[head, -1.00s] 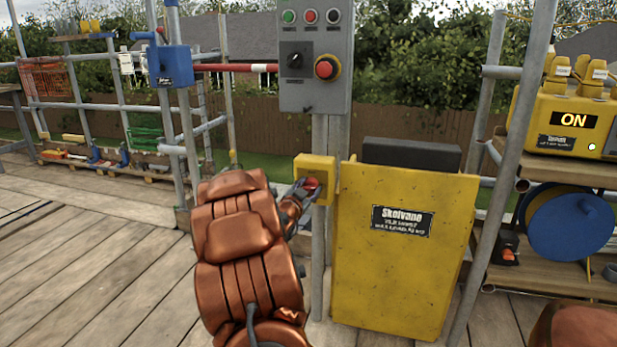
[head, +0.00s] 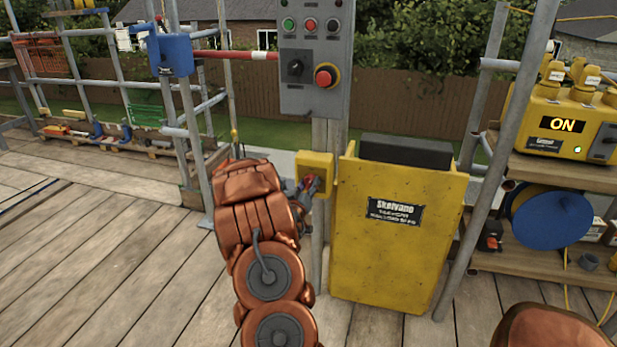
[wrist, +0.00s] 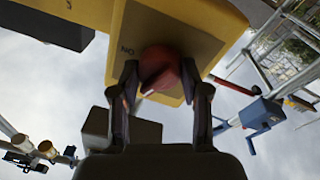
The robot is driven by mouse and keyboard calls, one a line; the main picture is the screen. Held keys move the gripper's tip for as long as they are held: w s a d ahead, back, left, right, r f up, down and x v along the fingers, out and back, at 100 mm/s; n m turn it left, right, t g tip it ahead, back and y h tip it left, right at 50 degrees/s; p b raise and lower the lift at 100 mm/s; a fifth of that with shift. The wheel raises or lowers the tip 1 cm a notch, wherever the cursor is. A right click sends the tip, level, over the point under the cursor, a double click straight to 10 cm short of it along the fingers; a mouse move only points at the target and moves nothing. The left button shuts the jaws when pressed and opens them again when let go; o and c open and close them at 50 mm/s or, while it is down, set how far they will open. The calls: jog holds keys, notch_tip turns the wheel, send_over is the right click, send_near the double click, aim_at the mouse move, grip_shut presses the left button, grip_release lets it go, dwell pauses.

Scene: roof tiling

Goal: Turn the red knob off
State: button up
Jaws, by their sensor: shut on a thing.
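The red knob (wrist: 160,68) sits on the face of a small yellow box (head: 315,163) fixed to a post beside the yellow Skolvano cabinet. In the wrist view, the two fingers of my gripper (wrist: 158,82) are on either side of the knob and shut on it. Lettering shows on the box face next to the knob, partly hidden by a finger. In the head view, my gripper (head: 308,188) is at the box and covers most of the knob. I cannot tell the knob's exact setting.
The yellow cabinet (head: 392,235) stands just right of the box. A grey panel (head: 315,55) with buttons and a red stop button (head: 326,76) is above. The deck at left (head: 110,240) is clear.

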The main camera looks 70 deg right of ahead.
jog(key=shift+n+t+p, duration=0.3)
jog(key=shift+n+p, duration=0.6)
jog(key=shift+n, duration=1.3)
jog(key=o, duration=1.2)
jog(key=shift+c, duration=0.2)
jog(key=s+a+f, duration=0.1)
jog(key=a, duration=1)
jog(key=shift+s+a+f, duration=0.2)
jog(key=shift+a, duration=0.15)
